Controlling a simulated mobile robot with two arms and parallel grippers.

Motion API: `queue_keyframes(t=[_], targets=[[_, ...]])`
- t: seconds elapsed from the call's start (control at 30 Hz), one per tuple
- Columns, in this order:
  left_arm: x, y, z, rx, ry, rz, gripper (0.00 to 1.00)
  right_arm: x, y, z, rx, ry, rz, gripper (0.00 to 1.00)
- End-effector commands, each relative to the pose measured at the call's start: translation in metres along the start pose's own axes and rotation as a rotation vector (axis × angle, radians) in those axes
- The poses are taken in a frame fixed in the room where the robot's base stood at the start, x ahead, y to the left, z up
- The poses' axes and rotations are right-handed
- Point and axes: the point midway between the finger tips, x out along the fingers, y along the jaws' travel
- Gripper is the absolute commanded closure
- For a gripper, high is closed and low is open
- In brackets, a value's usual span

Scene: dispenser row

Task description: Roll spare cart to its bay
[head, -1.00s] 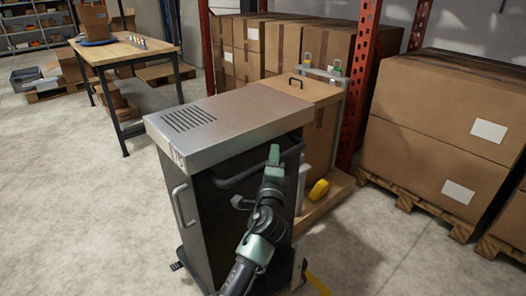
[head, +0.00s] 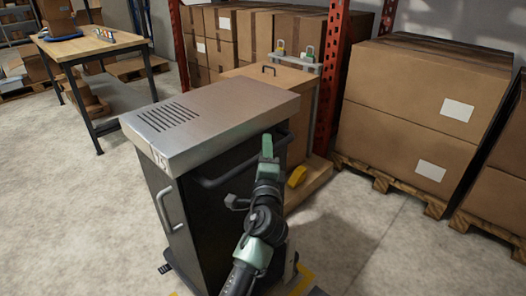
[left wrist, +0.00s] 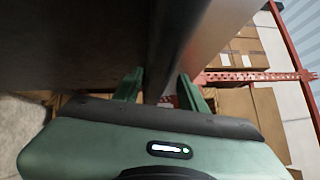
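The cart (head: 185,215) stands upright in the head view, with a grey slotted metal top and a dark body. It has a dark bar handle (head: 225,180) on its near face and a grey side handle (head: 163,212). My left gripper (head: 267,148) is at the right part of the bar handle. In the left wrist view its green fingers (left wrist: 160,90) stand a little apart with a dark bar between them; it looks shut on the handle, though the contact is partly hidden. My right gripper is not in view.
Yellow floor marking (head: 303,280) shows by the cart's base. A wooden-topped crate (head: 275,78) and a yellow object (head: 297,177) are behind it. Red rack posts (head: 331,85) and boxes on pallets (head: 425,110) stand right. A workbench (head: 95,48) is back left. Left floor is clear.

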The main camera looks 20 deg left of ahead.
Motion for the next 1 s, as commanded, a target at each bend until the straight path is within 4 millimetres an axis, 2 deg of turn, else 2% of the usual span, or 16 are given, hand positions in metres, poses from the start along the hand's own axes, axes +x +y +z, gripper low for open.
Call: queue_keyframes(t=[0.27, 0.37, 0.7, 0.83, 1.0], targets=[[-0.003, 0.004, 0.002, 0.003, -0.004, 0.006, 0.59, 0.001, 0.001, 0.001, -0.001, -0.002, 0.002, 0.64], [-0.014, 0.004, 0.001, 0.003, -0.003, 0.006, 0.59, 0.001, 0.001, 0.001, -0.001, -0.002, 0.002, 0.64], [-0.068, 0.003, -0.001, 0.001, 0.000, 0.005, 0.59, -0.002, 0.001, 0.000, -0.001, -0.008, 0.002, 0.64], [-0.076, 0.002, -0.001, 0.002, -0.001, 0.004, 0.59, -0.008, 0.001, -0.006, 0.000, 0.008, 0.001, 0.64], [-0.078, 0.001, -0.001, 0.002, -0.001, 0.003, 0.59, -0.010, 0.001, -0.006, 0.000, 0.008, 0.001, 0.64]])
